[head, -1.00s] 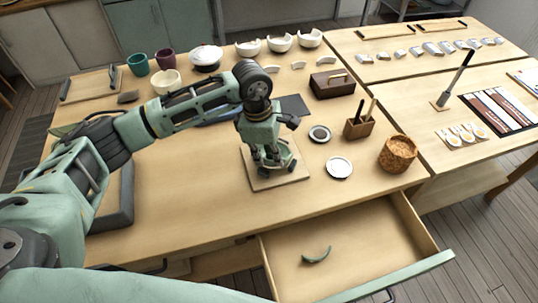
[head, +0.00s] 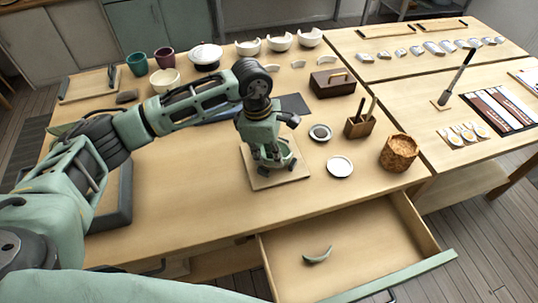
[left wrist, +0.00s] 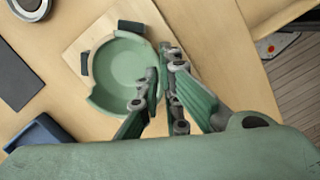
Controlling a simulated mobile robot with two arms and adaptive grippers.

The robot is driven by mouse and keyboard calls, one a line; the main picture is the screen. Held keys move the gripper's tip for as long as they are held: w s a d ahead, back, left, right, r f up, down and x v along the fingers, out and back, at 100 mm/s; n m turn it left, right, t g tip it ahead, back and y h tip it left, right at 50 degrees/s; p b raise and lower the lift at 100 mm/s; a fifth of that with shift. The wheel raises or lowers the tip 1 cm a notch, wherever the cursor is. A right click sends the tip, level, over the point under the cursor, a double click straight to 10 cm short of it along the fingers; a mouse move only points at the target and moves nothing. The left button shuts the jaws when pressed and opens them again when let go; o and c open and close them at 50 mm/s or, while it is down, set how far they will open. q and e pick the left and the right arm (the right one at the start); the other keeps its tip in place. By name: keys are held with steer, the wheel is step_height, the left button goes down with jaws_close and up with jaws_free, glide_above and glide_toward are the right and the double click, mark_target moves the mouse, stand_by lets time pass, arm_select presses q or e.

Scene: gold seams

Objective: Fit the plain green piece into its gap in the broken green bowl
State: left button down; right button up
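The broken green bowl (left wrist: 118,62) sits on a square wooden board (left wrist: 75,48), with dark pads against its rim in the left wrist view. The board (head: 262,182) also shows in the head view, where my arm hides most of the bowl. My left gripper (left wrist: 165,70) is low at the bowl's right rim, its fingers pointing down and close together, one on the inner side and one on the outer side. Whether a piece is between the tips is unclear. A curved green piece (head: 318,257) with a paler edge lies in the open drawer. My right gripper is out of view.
The drawer (head: 370,250) stands open at the front. A dark tray (head: 118,205) is on the left. Small round dishes (head: 340,166), a wooden holder (head: 358,127) and a woven basket (head: 398,153) stand right of the board. White broken bowls (head: 281,40) stand at the back.

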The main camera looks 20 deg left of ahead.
arm_select(q)
steer(key=shift+b, duration=0.55)
stand_by(1.0)
steer(key=shift+f+b, duration=0.35)
steer(key=shift+b, duration=0.25)
stand_by(1.4)
steer(key=c, duration=1.9)
jaws_free()
steer(key=shift+o, duration=0.2)
steer(key=o, duration=0.5)
steer(key=shift+c, duration=0.2)
steer(key=shift+r, duration=0.15)
